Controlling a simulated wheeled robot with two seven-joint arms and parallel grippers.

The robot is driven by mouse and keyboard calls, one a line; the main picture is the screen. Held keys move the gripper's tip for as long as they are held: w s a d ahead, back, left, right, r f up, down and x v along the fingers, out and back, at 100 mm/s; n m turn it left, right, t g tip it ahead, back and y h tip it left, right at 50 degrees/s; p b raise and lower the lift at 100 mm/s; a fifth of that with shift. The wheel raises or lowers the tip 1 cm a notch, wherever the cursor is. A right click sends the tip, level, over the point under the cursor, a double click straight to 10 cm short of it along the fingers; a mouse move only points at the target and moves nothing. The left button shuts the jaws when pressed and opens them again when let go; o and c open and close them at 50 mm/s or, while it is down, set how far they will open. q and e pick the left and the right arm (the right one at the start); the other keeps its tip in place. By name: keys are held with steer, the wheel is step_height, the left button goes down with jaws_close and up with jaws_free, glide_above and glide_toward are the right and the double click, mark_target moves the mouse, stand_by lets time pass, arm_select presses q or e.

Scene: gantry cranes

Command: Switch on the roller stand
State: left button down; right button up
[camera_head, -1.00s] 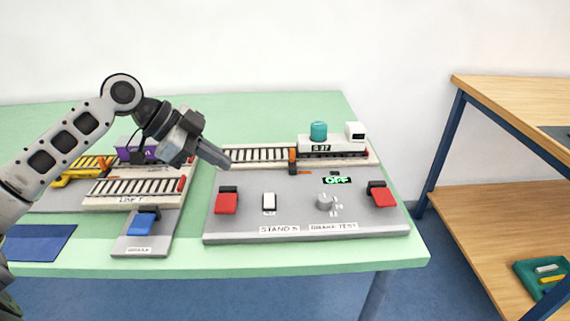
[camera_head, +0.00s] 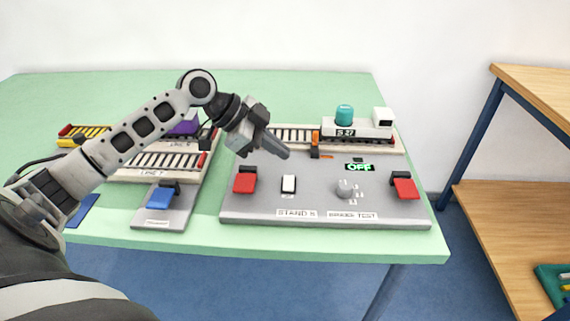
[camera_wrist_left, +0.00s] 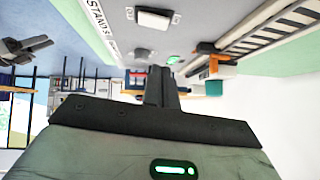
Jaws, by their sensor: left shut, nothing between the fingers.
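The roller stand is a grey board (camera_head: 325,214) on the green table, labelled as a stand and brake test. It carries a white rocker switch (camera_head: 288,184), a grey knob (camera_head: 344,188), a red flap switch (camera_head: 244,180) at left and another red flap switch (camera_head: 403,186) at right. A small display (camera_head: 360,167) reads OFF in green. My left gripper (camera_head: 284,153) is shut and empty, above the board and behind the white switch, apart from it. In the left wrist view the white switch (camera_wrist_left: 153,19) lies beyond the fingertips (camera_wrist_left: 161,86).
A lift board with a blue flap switch (camera_head: 161,198) stands at left. A wooden shelf (camera_head: 510,200) stands at right.

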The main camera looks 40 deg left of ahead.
mark_target(285, 176)
arm_select(q)
steer(key=f, duration=0.2)
steer(key=w+d+f, duration=0.1)
steer(key=f, duration=0.1)
steer(key=shift+w, duration=0.1)
steer(key=shift+w+f, duration=0.1)
steer(key=shift+f, duration=0.65)
steer(key=shift+a, duration=0.1)
steer(key=shift+w, duration=0.1)
steer(key=shift+f, duration=0.3)
steer(key=shift+r+p, duration=0.1)
steer(key=shift+p, duration=0.25)
